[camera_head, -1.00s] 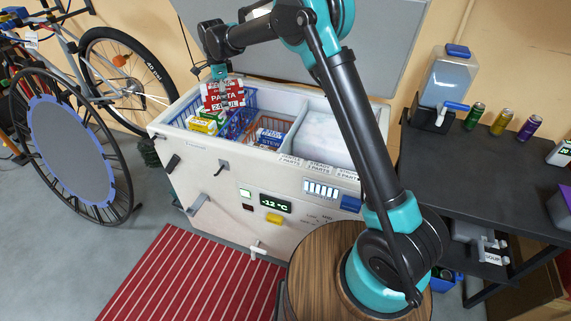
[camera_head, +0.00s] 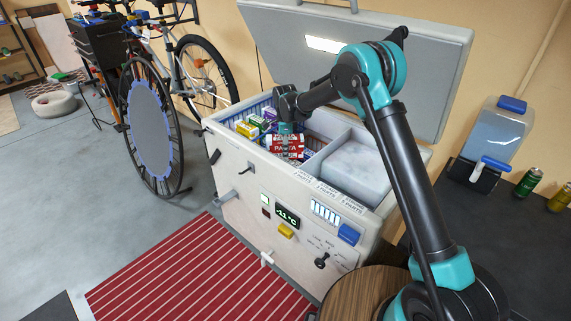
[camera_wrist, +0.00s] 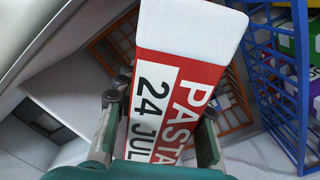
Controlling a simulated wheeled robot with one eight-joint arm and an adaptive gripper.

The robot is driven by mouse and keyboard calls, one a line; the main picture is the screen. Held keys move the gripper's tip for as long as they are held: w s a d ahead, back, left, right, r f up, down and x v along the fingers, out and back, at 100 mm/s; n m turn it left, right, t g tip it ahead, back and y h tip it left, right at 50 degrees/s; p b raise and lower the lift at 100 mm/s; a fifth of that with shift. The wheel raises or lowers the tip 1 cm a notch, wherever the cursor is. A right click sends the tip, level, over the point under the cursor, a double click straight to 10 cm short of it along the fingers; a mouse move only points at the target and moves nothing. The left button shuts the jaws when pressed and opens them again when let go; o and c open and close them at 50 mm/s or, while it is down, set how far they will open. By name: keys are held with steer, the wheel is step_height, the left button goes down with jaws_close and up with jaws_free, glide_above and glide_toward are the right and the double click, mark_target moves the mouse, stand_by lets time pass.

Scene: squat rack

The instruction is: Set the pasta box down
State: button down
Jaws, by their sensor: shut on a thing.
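The pasta box (camera_head: 287,145) is red and white with "PASTA" lettering. It is inside the left part of the open chest freezer (camera_head: 236,150), low among the baskets. My gripper (camera_head: 285,127) reaches down from above and is shut on it. In the wrist view the pasta box (camera_wrist: 180,85) stands between the two fingers (camera_wrist: 157,130), its white end pointing away from them. An orange wire basket (camera_wrist: 112,50) shows behind and beside the box. I cannot tell whether the box touches anything beneath it.
A blue wire basket (camera_wrist: 283,80) with cartons stands right of the box in the wrist view. A white block (camera_head: 352,170) fills the freezer's right compartment. The lid (camera_head: 400,60) is raised. A bike wheel (camera_head: 152,125) stands left and a dark table (camera_head: 510,220) right.

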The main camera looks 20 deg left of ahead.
step_height(320, 180, down, 7)
stand_by(0.5)
steer(key=shift+f, duration=0.55)
steer(key=c, duration=1)
jaws_free()
steer(key=shift+o, duration=0.2)
step_height(320, 180, up, 13)
steer(key=shift+r, duration=0.1)
